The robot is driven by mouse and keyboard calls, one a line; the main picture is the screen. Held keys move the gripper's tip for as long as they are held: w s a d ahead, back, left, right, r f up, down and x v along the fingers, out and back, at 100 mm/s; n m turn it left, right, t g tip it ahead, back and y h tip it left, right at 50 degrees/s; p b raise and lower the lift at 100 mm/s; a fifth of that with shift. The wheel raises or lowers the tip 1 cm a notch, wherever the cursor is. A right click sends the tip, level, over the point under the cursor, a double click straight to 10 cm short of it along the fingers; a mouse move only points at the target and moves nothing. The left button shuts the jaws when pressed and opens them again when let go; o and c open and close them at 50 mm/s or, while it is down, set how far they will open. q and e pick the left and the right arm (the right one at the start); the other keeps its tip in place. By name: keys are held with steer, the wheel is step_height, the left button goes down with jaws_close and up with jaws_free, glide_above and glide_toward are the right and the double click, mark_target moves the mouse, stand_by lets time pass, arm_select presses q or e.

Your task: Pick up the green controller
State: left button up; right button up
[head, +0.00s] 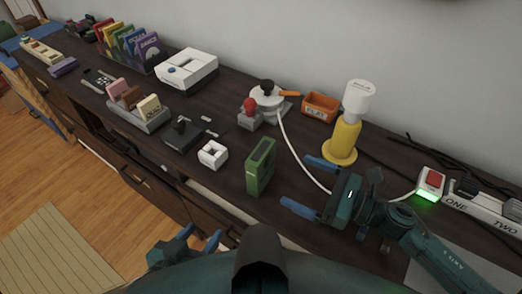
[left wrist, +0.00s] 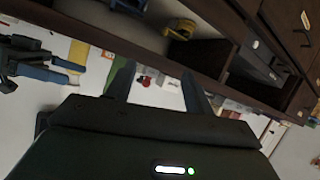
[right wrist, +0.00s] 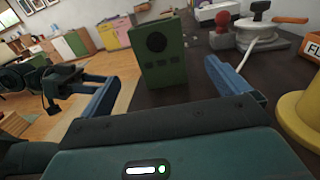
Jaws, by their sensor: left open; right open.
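The green controller (head: 260,167) stands upright as a tall green block near the front edge of the dark wooden counter. In the right wrist view the green controller (right wrist: 160,62) shows a round black dial and small dark buttons. My right gripper (head: 298,182) is open, to the right of the controller, its blue fingers pointing toward it. In the right wrist view the controller appears between the two fingers, ahead of them, with no visible contact. My left gripper (head: 202,234) is open and empty, low in front of the counter edge.
A white square block (head: 213,154) stands left of the controller. A yellow bottle (head: 345,135) with a white top stands behind my right gripper. A white cable (head: 296,152) curves over the counter beside the controller. A red-headed item (head: 250,112) and an orange tray (head: 320,105) are behind.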

mark_target(267, 166)
steer(key=p+x, duration=0.1)
steer(key=x, duration=0.6)
steer(key=shift+s+a, duration=0.1)
steer(key=shift+a, duration=0.15)
steer(key=p+x, duration=0.1)
steer(key=x, duration=0.4)
steer(key=shift+f, duration=0.2)
steer(key=shift+c, duration=0.6)
steer(key=c, duration=1)
